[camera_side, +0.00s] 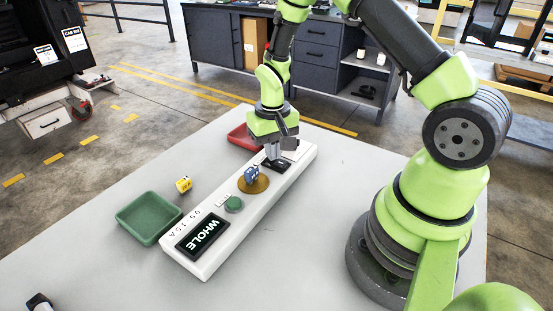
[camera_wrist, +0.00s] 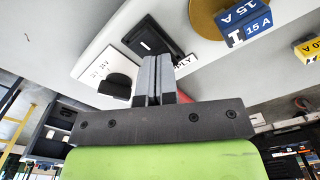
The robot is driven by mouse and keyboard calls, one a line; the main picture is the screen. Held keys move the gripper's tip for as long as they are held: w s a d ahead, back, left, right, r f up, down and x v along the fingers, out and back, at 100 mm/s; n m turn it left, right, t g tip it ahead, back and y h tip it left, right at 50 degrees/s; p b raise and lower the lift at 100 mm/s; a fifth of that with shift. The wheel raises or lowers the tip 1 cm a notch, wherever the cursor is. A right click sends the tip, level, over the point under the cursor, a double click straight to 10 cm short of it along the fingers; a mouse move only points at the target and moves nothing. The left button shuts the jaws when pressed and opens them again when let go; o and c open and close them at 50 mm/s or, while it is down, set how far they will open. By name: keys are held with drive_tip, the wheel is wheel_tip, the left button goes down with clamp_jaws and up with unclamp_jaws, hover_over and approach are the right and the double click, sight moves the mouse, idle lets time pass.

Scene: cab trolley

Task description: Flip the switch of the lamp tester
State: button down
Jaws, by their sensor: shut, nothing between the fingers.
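The lamp tester is a long white box (camera_side: 207,256) lying diagonally on the table, with a display reading "WHOLE" (camera_side: 203,236). A black rectangular switch-like fitting (camera_side: 275,166) sits toward its far end. It also shows in the wrist view (camera_wrist: 143,38). A second, rounded black part (camera_wrist: 115,86) lies on a white label beside it. My gripper (camera_side: 274,157) is shut and empty, pointing down at the black fitting. In the wrist view its fingertips (camera_wrist: 154,58) overlap the fitting's edge; I cannot tell whether they touch it.
A yellow block (camera_side: 184,184) and a green tray (camera_side: 148,216) are to the left. A red tray (camera_side: 240,138) lies behind the box.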

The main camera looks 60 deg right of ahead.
drive_tip(key=shift+f, duration=0.2)
drive_tip(key=shift+r, duration=3.5)
drive_tip(key=shift+r, duration=0.15)
